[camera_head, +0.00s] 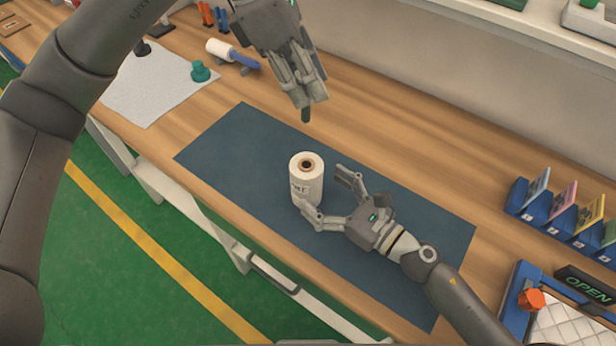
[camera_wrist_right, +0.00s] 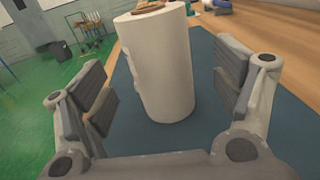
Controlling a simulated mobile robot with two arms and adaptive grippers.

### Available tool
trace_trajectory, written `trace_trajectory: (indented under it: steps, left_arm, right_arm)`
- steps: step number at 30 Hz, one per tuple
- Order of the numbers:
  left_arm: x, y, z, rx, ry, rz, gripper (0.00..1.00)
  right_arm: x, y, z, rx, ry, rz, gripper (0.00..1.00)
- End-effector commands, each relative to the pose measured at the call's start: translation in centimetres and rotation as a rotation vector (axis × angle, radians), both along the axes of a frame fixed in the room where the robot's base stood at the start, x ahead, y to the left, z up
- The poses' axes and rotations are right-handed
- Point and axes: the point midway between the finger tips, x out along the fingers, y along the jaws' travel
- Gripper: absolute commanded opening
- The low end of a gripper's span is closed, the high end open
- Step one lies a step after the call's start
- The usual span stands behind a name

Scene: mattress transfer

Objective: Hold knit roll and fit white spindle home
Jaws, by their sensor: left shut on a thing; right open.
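Most of the held thing is hidden, and no white spindle shows clearly.
The blue mat (camera_head: 240,140) is otherwise clear. A white-and-blue hand roller (camera_head: 219,48), a green knob (camera_head: 200,71) and a pale cloth (camera_head: 150,90) lie back left. Blue card holders (camera_head: 548,216) and an OPEN sign (camera_head: 587,285) are on the right. The bench's front edge is near.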

Motion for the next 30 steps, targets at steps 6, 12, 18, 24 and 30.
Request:
trace_trajectory:
  steps: [6,12,18,24,30]
  left_arm:
    - [0.0,0.0,0.0,-0.001,0.0,0.0,0.01]
    - [0.0,0.0,0.0,-0.001,0.0,0.0,0.01]
    - [0.0,0.0,0.0,-0.001,-0.001,0.0,0.01]
    - [0.0,0.0,0.0,-0.001,-0.001,0.0,0.01]
    - [0.0,0.0,0.0,-0.001,0.0,0.0,0.01]
  right_arm:
    - [2.0,2.3,0.1,0.001,-0.002,0.001,0.85]
    - [3.1,3.5,0.0,0.001,-0.001,0.0,0.85]
    - [3.4,3.9,0.0,0.001,-0.001,0.001,0.85]
    - [3.4,3.9,0.0,0.001,-0.001,0.001,0.85]
    - [3.4,3.9,0.0,0.001,-0.001,0.001,0.61]
